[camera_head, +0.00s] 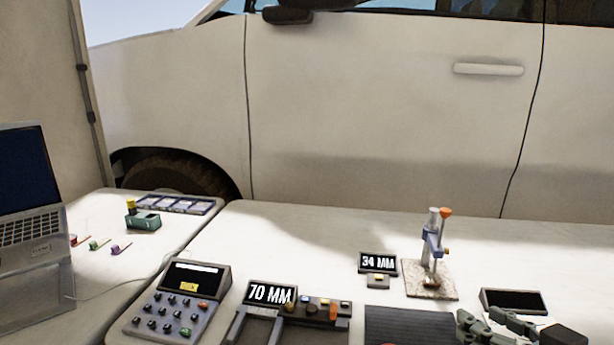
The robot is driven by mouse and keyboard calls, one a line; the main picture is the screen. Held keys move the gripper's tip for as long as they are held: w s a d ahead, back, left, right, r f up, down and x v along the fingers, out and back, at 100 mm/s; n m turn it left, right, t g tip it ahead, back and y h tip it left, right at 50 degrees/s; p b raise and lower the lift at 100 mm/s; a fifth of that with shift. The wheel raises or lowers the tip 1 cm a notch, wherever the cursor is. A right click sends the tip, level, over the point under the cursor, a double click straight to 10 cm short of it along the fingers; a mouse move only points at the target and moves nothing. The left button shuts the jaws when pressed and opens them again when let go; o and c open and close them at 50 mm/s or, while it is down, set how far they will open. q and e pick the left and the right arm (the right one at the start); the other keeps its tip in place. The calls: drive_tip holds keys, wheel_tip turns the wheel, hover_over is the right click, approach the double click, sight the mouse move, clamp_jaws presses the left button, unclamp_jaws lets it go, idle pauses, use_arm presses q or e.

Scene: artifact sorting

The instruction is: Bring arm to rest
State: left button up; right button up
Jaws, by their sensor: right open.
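My right gripper (496,326) shows at the bottom right of the head view. The rest of the right arm is mostly cut off by the bottom edge, with a dark block-like part at the far right. My left gripper is not in view.
A stand with an orange knob (445,212) rises beside a "34 MM" display (378,262). A "70 MM" device (270,293), a keypad box (179,312) and a dark ridged mat (410,328) lie in front. A laptop (32,235) stands left. Bare table lies behind the devices.

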drive_tip(key=s+a+f+g, duration=0.3)
drive_tip(key=s+a+g, duration=0.15)
drive_tip(key=s, duration=0.35)
drive_tip(key=s+d+m+g+h, duration=0.1)
drive_tip(key=s+d+g+h, duration=0.15)
drive_tip(key=s, duration=0.35)
drive_tip(key=s+d+m+g+h, duration=0.1)
drive_tip(key=s+g+h, duration=0.1)
drive_tip(key=s+g, duration=0.3)
wheel_tip(320, 180, down, 27)
drive_tip(key=s+d+b, duration=0.3)
drive_tip(key=s+f+g+b, duration=0.1)
drive_tip(key=s+f+b, duration=0.1)
drive_tip(key=s+f, duration=1.6)
drive_tip(key=shift+s+d+f+y+b, duration=0.2)
drive_tip(key=shift+d+f+y+b, duration=0.15)
drive_tip(key=shift+f, duration=0.45)
drive_tip(key=shift+c, duration=0.3)
